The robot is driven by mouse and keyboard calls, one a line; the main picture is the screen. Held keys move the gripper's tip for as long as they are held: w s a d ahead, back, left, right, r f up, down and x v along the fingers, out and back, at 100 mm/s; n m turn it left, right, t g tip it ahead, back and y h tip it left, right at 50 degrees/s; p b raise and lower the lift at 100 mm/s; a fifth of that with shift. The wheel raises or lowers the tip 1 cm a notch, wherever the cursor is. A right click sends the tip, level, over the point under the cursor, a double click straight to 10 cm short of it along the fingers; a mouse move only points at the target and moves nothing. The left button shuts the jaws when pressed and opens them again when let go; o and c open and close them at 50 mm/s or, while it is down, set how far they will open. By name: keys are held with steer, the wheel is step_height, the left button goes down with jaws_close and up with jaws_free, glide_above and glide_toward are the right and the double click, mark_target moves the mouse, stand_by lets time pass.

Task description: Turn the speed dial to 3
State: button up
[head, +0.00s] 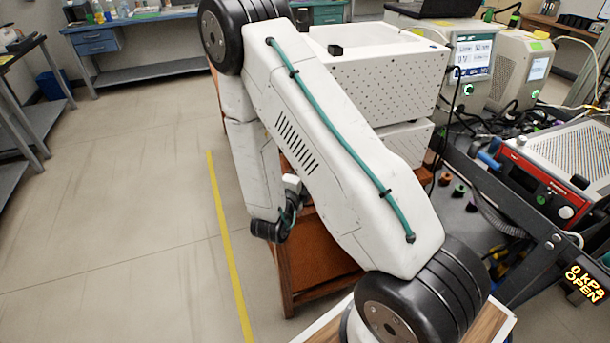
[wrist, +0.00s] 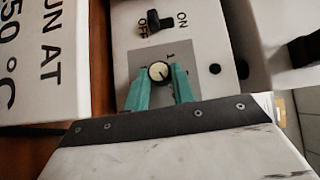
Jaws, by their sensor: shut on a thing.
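The speed dial (wrist: 158,71) is a small round knob with a dark rim and a pale face carrying a dark pointer line. It sits on a grey label plate in the wrist view. My gripper (wrist: 160,79) has its two teal fingers shut on the dial, one at each side. The fingers hide part of the plate, and only small bits of the scale marks show, so the number at the pointer cannot be read. In the head view my arm reaches down beside the wooden stand, and the dial is hidden there.
A black toggle switch (wrist: 160,20) marked ON and OFF is just above the dial. A white sign (wrist: 38,60) with partly visible "50 °C" text is at left. The head view shows a white perforated box (head: 385,80), a red-fronted unit (head: 530,185) and open floor at left.

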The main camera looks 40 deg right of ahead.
stand_by(0.3)
steer(key=o, duration=1)
steer(key=shift+s+d, duration=0.1)
steer(key=shift+a, duration=0.4)
steer(key=shift+v, duration=3.55)
steer(key=shift+s, duration=0.15)
